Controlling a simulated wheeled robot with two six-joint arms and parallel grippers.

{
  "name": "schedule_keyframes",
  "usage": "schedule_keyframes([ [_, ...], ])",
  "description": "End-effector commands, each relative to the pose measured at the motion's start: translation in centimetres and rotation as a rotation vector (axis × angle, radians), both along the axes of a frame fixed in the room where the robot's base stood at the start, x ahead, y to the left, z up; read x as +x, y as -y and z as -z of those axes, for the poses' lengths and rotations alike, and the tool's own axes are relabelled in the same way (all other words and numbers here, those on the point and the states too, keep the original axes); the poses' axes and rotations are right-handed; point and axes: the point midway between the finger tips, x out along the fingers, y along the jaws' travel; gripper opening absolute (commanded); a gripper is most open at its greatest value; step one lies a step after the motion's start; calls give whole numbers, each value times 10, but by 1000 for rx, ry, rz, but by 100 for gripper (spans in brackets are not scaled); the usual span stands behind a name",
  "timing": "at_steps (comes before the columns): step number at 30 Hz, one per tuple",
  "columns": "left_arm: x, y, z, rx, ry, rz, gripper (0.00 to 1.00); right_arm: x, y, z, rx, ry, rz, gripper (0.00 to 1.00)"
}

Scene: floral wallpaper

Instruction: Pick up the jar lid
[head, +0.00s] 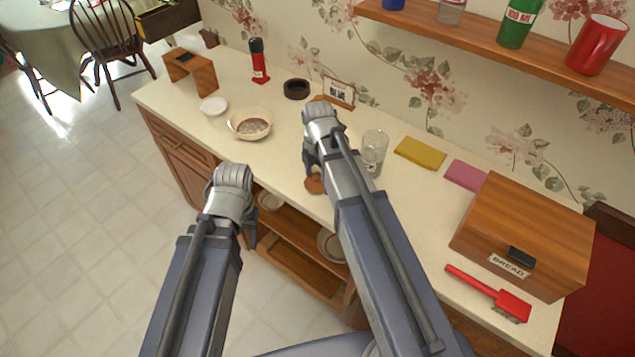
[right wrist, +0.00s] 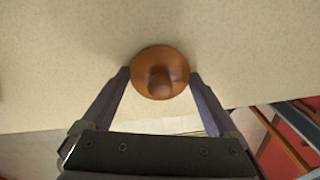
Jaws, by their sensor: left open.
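The jar lid (head: 315,184) is a round brown wooden disc with a knob on top. It lies flat on the counter near its front edge, partly hidden by my right arm in the head view. In the right wrist view the lid (right wrist: 160,73) sits between the tips of my right gripper (right wrist: 160,76), which is open with a finger on either side; I cannot tell whether they touch it. A clear glass jar (head: 374,152) stands upright just right of the right gripper (head: 310,163). My left gripper (head: 248,232) is open in front of the counter, its fingers mostly hidden.
The counter (head: 410,205) also holds a bowl (head: 250,124), a wooden bread box (head: 525,225), a red brush-like tool (head: 490,293), a yellow cloth (head: 420,153) and a pink cloth (head: 465,175). A shelf (head: 450,35) with bottles and a red mug (head: 597,45) hangs above.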

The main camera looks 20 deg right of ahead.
Motion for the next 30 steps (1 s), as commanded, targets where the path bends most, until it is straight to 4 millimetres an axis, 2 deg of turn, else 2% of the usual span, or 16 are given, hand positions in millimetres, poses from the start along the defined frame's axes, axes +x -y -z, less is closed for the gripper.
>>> schedule_keyframes([
  [2,0,0,0,0,0,0,50,0,0,0,0,0,0,79],
  [15,0,0,0,0,0,0,50,0,0,0,0,0,0,29],
  [23,0,0,-3,0,0,0,50,0,0,-3,0,0,0,29],
  [30,0,0,-23,0,0,0,50,0,0,-23,0,0,0,29],
])
